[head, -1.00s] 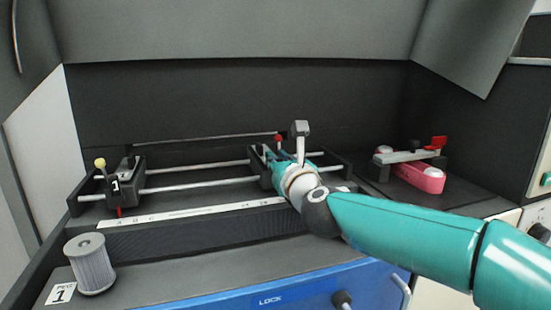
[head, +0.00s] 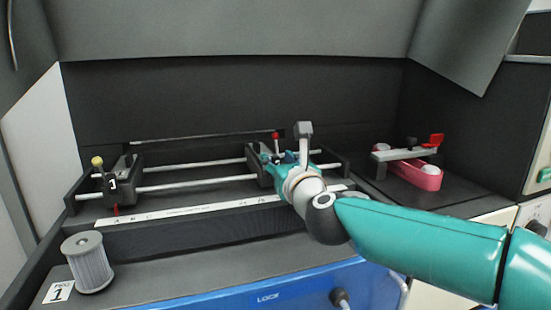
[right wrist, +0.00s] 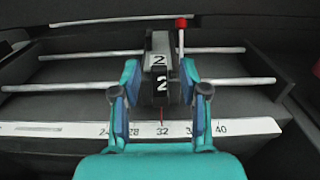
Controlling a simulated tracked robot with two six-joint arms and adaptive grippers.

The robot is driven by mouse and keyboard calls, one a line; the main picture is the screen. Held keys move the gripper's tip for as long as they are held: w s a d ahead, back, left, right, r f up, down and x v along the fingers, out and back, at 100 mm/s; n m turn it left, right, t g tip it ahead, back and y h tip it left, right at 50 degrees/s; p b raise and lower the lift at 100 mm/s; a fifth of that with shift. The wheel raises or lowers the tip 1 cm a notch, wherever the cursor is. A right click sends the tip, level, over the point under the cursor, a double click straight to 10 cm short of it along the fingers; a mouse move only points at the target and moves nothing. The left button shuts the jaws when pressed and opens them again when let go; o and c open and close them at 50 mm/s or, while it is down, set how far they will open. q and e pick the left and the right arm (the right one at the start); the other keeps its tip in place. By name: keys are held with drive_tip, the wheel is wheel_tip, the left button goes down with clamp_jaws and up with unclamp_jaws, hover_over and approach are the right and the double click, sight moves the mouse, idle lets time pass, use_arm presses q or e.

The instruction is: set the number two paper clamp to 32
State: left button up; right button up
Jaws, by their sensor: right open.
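The number two paper clamp (right wrist: 162,84) is a dark block with white "2" marks and a red-tipped lever (right wrist: 181,24), mounted on two rails. In the right wrist view its thin red pointer (right wrist: 162,116) is at the 32 mark of the white scale (right wrist: 240,127). My right gripper (right wrist: 159,76) is open, with one finger on each side of the clamp. The right finger is very close to it; I cannot tell if it touches. In the head view my right gripper (head: 283,160) partly hides the clamp (head: 258,172). My left gripper is not in view.
The number one clamp (head: 112,183) with a yellow knob is at the left end of the rails. A grey ribbed cylinder (head: 90,265) stands at the front left. A pink and red device (head: 418,176) sits to the right. The rails between the clamps are clear.

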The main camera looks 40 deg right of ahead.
drive_tip(key=v, duration=0.9)
drive_tip(key=shift+s, duration=0.25)
